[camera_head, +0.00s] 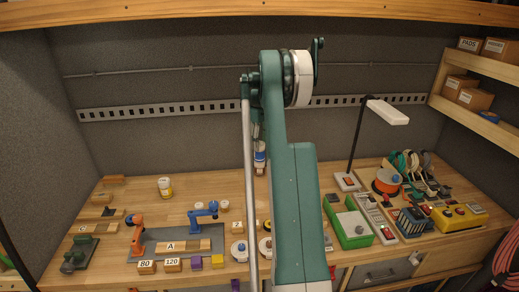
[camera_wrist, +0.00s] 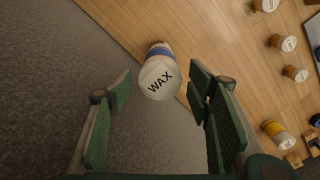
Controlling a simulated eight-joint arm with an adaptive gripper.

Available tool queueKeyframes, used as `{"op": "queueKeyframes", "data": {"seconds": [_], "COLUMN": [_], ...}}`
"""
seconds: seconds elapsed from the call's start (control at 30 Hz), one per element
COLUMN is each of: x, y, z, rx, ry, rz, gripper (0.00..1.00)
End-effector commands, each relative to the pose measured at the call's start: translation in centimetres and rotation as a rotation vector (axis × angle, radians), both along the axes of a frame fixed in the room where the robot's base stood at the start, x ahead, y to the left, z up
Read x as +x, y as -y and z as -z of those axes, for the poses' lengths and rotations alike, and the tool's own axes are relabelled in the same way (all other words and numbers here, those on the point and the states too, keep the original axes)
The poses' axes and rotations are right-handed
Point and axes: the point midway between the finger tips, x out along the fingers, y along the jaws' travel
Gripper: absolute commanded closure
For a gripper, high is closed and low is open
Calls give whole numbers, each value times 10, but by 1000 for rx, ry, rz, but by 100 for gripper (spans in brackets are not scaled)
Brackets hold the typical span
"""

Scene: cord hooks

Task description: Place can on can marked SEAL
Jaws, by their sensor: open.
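A can marked WAX (camera_wrist: 159,80), with a white lid and a blue band, stands near the back edge of the wooden bench in the wrist view. It also shows beside my arm in the head view (camera_head: 260,158). My gripper (camera_wrist: 160,92) is open, with one green-padded finger on each side of the WAX can in the picture. No contact is visible. Several other cans stand at the right of the wrist view, including a white-lidded can (camera_wrist: 284,43) and another white-lidded can (camera_wrist: 295,73). I cannot read SEAL on any lid.
A yellow-banded can (camera_head: 165,188) stands at the back left. The bench also holds an orange clamp (camera_head: 137,234), a blue clamp (camera_head: 204,213), a green box (camera_head: 349,228) and a lamp (camera_head: 387,111). The grey wall (camera_wrist: 50,80) is close behind the WAX can.

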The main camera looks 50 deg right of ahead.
Motion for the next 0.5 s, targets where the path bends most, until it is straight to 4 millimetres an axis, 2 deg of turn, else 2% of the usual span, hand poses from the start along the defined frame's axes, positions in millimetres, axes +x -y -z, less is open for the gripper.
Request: {"op": "queueKeyframes", "data": {"seconds": [0.2,0.5], "x": [0,0], "y": [0,0], "z": [-36,-63], "rx": [0,0], "ry": [0,0], "rz": [0,0], "gripper": [50,50]}}
